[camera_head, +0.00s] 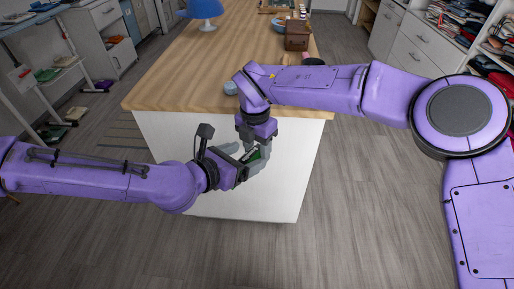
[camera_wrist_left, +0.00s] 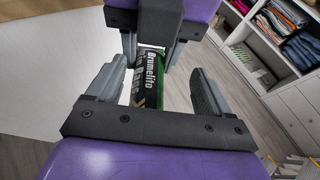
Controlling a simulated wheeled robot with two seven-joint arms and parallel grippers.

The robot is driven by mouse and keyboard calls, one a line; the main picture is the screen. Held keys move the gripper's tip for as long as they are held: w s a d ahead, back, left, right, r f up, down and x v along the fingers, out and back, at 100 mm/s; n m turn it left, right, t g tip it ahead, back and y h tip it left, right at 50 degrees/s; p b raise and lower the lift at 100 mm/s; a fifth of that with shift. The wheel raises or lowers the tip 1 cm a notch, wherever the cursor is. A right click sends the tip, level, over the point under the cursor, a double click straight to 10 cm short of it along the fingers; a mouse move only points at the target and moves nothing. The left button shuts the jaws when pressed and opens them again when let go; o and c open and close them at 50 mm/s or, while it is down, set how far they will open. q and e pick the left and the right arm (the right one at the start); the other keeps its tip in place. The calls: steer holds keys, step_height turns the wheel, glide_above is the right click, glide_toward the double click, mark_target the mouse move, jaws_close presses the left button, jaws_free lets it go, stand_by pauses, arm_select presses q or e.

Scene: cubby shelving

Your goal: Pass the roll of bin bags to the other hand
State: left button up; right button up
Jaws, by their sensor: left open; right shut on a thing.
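The roll of bin bags (camera_wrist_left: 151,75) is dark green and black with white lettering. In the head view it shows as a small dark green patch (camera_head: 254,157) between my two grippers, in front of the counter's near end. My right gripper (camera_head: 255,143) reaches down from above and is shut on the roll; its fingers also show at the top of the left wrist view (camera_wrist_left: 152,48). My left gripper (camera_head: 242,158) comes in from the left and is open. In the left wrist view its two fingers (camera_wrist_left: 157,88) stand apart, one on each side of the roll.
The wooden-topped counter (camera_head: 185,70) with a white front stands just behind the grippers. Shelves line both sides. Open floor lies in front.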

arm_select(q)
step_height(320, 180, up, 5)
steer(key=shift+s+r, duration=0.1)
steer(key=shift+r, duration=0.05)
steer(key=s+a+f+m+g+y, duration=0.2)
steer(key=s+a+f+m, duration=0.1)
steer(key=f, duration=0.6)
steer(key=s+a+f+m+g+y, duration=0.1)
steer(key=s+a+f+m+y, duration=0.2)
steer(key=f, duration=0.7)
steer(key=s+a+f+m+g+y, duration=0.1)
steer(key=s+a+f+m+g, duration=0.2)
steer(key=f, duration=0.6)
steer(key=s+a+f+m+y, duration=0.3)
steer(key=s+a+f+m, duration=0.2)
steer(key=s+a, duration=0.3)
steer(key=s+a+f+m+g+y, duration=0.1)
steer(key=s+a+f+m+y, duration=0.2)
steer(key=s+a+m, duration=0.4)
steer(key=s+a+f, duration=0.1)
steer(key=s+a, duration=0.1)
steer(key=a, duration=0.1)
steer(key=shift+f+m, duration=0.4)
